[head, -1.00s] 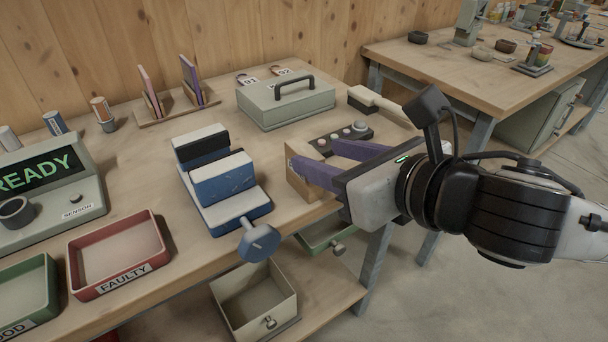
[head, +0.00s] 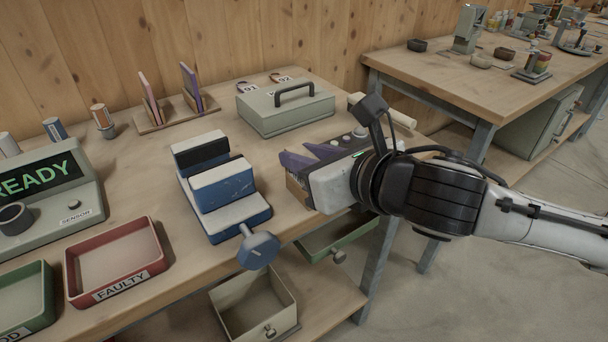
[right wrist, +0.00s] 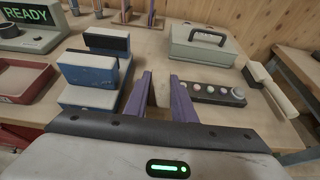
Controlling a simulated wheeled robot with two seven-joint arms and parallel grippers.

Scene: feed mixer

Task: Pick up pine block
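A light wooden block, likely the pine block (head: 298,193), stands near the table's front edge, right of the blue vise. It is mostly hidden by my right gripper (head: 297,153). The gripper's purple fingers are apart and reach left, over or beside the block; I cannot tell which. My left gripper is not in view.
The blue vise (head: 222,190) stands just left of the fingers. A grey lidded box (head: 285,108) is behind. A dark holder with round knobs (right wrist: 210,92) and a brush (right wrist: 270,88) lie right. A red FAULTY tray (head: 113,260) is left; open drawers hang below the table.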

